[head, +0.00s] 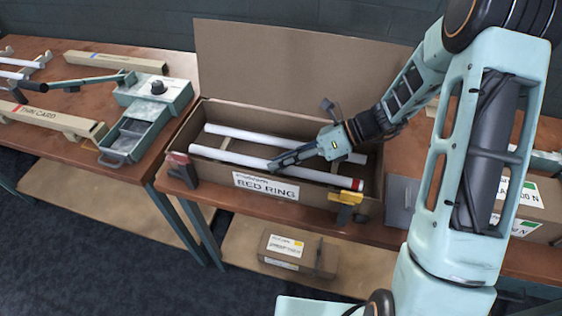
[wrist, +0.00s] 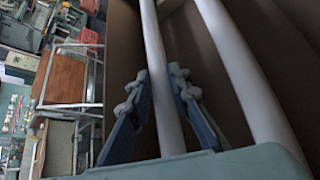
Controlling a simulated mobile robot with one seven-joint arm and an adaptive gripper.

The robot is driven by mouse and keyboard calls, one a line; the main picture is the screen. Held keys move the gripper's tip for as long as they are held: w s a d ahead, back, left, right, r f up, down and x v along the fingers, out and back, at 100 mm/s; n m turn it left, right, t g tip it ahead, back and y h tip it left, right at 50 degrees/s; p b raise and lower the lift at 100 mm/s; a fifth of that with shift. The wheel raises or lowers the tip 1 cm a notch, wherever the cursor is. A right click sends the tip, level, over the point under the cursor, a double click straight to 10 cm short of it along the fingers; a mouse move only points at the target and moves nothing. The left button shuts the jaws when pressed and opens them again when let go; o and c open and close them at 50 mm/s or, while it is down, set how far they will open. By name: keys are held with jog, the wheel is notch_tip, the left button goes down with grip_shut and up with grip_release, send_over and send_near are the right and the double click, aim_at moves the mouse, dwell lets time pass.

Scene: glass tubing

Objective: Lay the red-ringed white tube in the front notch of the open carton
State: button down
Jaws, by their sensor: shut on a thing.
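The red-ringed white tube (head: 235,157) lies lengthwise inside the open carton (head: 225,182), close behind its front wall. Its red ring shows at the right end, near the carton's right side. My gripper (head: 274,165) reaches into the carton from the right and is shut on this tube near its middle. In the wrist view the tube (wrist: 155,60) runs between my two fingers (wrist: 158,95). Whether the tube rests fully in the front notch is hidden by the front wall.
A second white tube (head: 250,136) lies behind, parallel to the first. The carton's lid (head: 290,60) stands up at the back. A red clamp (head: 180,168) and a yellow clamp (head: 347,206) sit at the front corners. A grey-green device (head: 150,110) stands on the left table.

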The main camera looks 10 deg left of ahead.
jog(key=shift+f, duration=0.1)
jog(key=shift+f, duration=0.1)
jog(key=c, duration=1.8)
grip_release()
jog(key=shift+r, duration=0.2)
jog(key=v, duration=1.2)
jog(key=shift+w+f, duration=0.1)
